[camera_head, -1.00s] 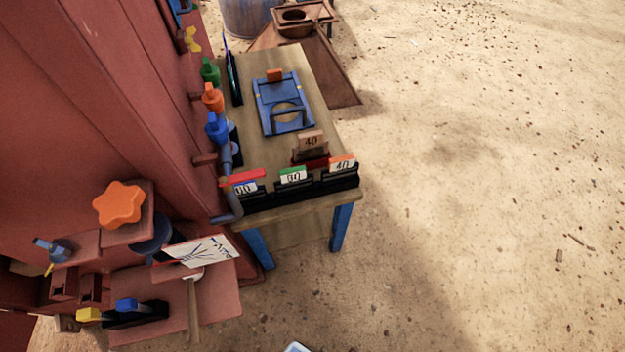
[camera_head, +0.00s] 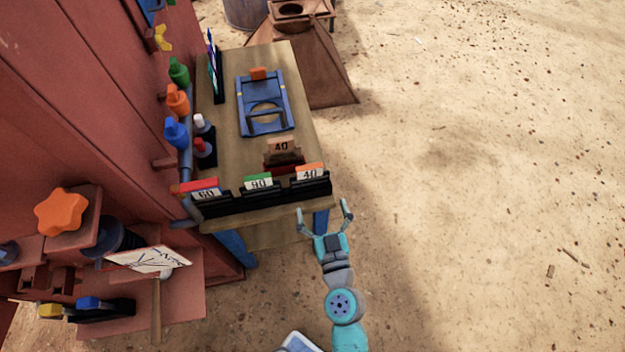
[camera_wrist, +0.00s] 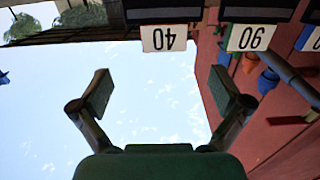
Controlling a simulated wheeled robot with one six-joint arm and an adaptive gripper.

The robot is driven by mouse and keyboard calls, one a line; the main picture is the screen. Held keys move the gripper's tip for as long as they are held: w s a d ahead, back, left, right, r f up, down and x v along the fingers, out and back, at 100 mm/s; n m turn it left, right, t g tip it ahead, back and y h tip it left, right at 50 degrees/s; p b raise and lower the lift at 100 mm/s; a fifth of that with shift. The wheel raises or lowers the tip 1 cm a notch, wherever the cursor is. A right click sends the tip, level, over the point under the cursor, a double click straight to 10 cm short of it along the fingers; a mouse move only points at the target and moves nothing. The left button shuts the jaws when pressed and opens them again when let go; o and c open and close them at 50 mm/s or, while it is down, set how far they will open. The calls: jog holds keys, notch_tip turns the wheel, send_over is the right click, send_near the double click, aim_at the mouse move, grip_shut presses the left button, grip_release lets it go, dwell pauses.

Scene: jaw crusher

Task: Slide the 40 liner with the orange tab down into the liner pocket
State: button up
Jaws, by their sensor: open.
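The 40 liner with the orange tab (camera_head: 310,172) stands at the right end of a black rack on the table's near edge. Its white 40 label (camera_wrist: 163,38) shows upside down in the wrist view. My gripper (camera_head: 323,210) is open and empty, just in front of the rack's right end; its two fingers (camera_wrist: 163,92) are spread wide in the wrist view, apart from the liner. Behind the liner stands a brown block marked 40 (camera_head: 281,147) on a dark red base. I cannot tell for sure which part is the liner pocket.
The black rack (camera_head: 262,198) also holds a green-tabbed 90 liner (camera_head: 258,182) and a red-tabbed 60 liner (camera_head: 205,189). A blue frame (camera_head: 265,125) lies farther back on the table. Bottles and the red machine wall (camera_head: 75,110) border the left. Open sandy ground lies right.

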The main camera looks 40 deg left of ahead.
aim_at(310, 172)
jog(key=shift+s+x, duration=0.2)
jog(key=shift+x, duration=5.3)
jog(key=shift+a+r, duration=0.1)
jog(key=shift+a, duration=0.1)
jog(key=c, duration=1.8)
jog(key=shift+r, duration=0.15)
jog(key=shift+c, duration=0.4)
jog(key=shift+r, duration=0.2)
